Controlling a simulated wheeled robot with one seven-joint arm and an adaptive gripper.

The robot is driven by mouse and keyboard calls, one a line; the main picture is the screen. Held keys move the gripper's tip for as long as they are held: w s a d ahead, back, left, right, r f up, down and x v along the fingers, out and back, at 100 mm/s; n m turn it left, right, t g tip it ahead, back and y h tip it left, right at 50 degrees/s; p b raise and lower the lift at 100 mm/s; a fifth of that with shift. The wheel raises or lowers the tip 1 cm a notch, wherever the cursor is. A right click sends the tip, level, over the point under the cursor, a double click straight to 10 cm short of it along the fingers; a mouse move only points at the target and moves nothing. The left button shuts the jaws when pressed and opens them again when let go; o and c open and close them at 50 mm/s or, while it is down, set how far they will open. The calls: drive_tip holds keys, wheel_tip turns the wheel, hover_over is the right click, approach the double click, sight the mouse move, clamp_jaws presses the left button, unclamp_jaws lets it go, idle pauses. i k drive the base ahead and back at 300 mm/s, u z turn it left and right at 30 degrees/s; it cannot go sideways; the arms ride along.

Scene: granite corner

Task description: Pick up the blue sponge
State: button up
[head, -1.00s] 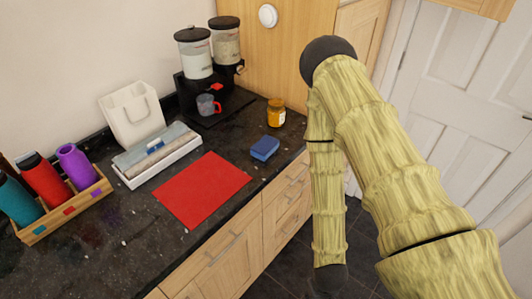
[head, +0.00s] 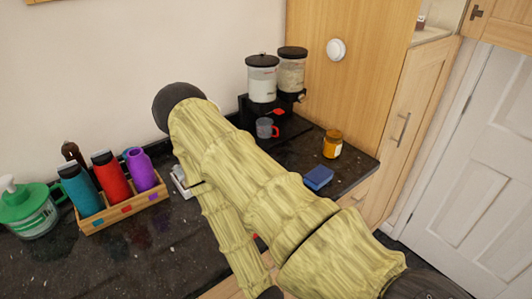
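The blue sponge (head: 318,178) lies on the dark speckled counter (head: 357,168), near its front edge on the right side. It is in clear view, with nothing on it. My arm reaches across the middle of the head view, to the left of the sponge. My gripper is not in view; the visible arm links end at the lower edge, and no fingers show.
A jar with an orange-yellow body (head: 332,144) stands just behind the sponge. A grey mug with a red handle (head: 267,128) sits by the dispensers (head: 262,80). A wooden crate (head: 127,208) of bottles and a green-lidded container (head: 30,212) stand at left. My arm hides the counter's middle.

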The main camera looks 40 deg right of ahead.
sight(321, 175)
drive_tip(key=u, duration=0.15)
drive_tip(key=k, duration=0.9)
drive_tip(key=z, duration=1.45)
drive_tip(key=i, duration=0.5)
